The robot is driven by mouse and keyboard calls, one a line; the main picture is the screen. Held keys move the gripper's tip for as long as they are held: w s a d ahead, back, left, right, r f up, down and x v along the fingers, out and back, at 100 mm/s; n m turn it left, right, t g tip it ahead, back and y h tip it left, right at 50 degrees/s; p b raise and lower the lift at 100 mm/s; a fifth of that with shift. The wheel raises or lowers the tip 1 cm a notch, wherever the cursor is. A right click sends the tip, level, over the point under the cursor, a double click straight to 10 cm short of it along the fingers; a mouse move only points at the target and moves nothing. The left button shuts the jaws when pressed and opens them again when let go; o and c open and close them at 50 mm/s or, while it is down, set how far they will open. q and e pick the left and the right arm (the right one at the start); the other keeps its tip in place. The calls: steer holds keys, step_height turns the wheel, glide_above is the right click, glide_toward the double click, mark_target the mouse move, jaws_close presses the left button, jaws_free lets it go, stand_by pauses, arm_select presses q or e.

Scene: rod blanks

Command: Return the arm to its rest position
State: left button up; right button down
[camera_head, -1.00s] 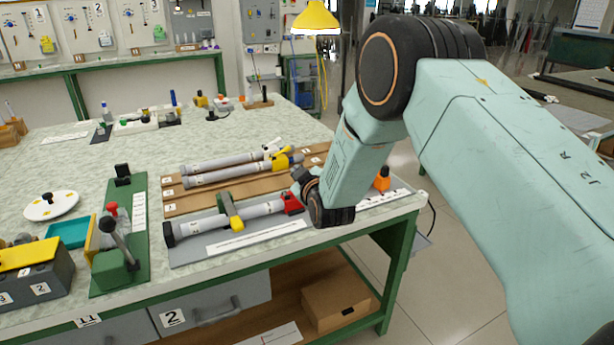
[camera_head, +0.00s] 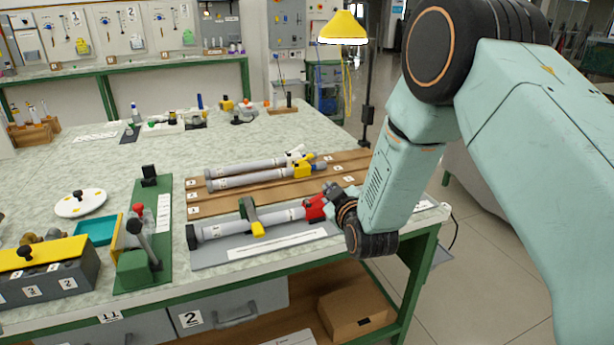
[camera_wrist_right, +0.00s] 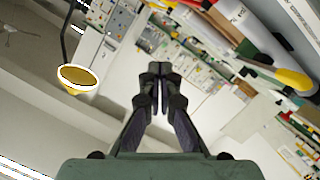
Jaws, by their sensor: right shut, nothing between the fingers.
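My right arm enters from the right in the head view. Its gripper (camera_head: 334,191) is small and partly hidden by the wrist, beside the red end of a grey rod. In the right wrist view the gripper (camera_wrist_right: 160,72) shows its dark fingers together and empty. The grey rod (camera_head: 282,216) lies on a grey mat (camera_head: 212,256), under a yellow-and-dark clamp (camera_head: 252,220). Whether gripper and red end touch, I cannot tell. Two more grey rods (camera_head: 245,172) lie on a brown wooden rack (camera_head: 232,204) behind it. My left gripper is not in view.
A green lever fixture (camera_head: 135,268), a grey box with a yellow lid (camera_head: 50,283) and a white disc (camera_head: 82,204) stand at the left of the bench. A yellow lamp (camera_head: 343,26) hangs behind. Open floor (camera_head: 490,265) lies right of the bench.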

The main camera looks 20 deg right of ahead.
steer(key=s+a+f+m+g+y, duration=0.1)
steer(key=s+f+m+g, duration=0.25)
steer(key=s+f, duration=0.7)
steer(key=s+a+f+m+g, duration=0.2)
steer(key=s+f+g, duration=0.3)
steer(key=s+f, duration=0.5)
steer(key=s+f+g, duration=0.2)
steer(key=s+g, duration=0.1)
steer(key=s, duration=0.9)
steer(key=s+a+f+g, duration=0.1)
steer(key=s+f+g, duration=0.2)
steer(key=s, duration=1)
steer(key=shift+s+f+g+y, duration=0.15)
steer(key=shift+s+g+y, duration=0.1)
steer(key=shift+g+y, duration=0.25)
steer(key=shift+a+m, duration=0.15)
steer(key=shift+m, duration=0.1)
